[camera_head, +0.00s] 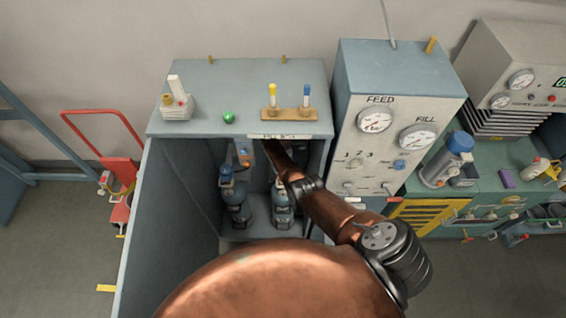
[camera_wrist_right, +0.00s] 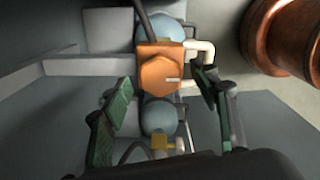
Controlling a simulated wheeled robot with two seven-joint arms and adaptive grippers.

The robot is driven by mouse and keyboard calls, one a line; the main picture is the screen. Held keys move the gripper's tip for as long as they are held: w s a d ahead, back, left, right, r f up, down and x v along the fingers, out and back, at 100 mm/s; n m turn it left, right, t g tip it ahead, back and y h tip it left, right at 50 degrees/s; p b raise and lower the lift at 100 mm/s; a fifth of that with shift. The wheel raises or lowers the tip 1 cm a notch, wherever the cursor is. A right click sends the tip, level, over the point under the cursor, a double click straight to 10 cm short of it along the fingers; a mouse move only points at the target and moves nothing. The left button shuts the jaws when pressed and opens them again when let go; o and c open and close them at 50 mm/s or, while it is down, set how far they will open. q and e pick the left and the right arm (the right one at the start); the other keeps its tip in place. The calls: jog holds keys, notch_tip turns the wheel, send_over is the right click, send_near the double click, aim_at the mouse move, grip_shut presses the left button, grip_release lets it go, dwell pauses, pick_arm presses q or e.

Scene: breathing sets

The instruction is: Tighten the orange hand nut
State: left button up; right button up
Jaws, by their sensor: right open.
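The orange hand nut (camera_wrist_right: 160,73) shows in the right wrist view as a blocky orange piece with a small pale pin. It sits between a pale blue rounded part (camera_wrist_right: 163,30) above and a grey-blue one (camera_wrist_right: 159,116) below. My right gripper (camera_wrist_right: 164,92) is open, with one green-padded finger on each side of the nut in the picture. Visible gaps separate the fingers from it; depth is hard to judge. In the head view my right arm reaches into the open cabinet (camera_head: 180,190), and its gripper is mostly hidden there. My left gripper is out of view.
The cabinet walls bound the space. A gauge panel (camera_head: 375,150) stands to its right, and a red trolley (camera_head: 119,172) to its left. Small items rest on the cabinet top.

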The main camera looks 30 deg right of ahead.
notch_tip(320, 180, up, 12)
jog(key=shift+f, duration=0.15)
dwell(0.3)
jog(key=shift+f, duration=0.15)
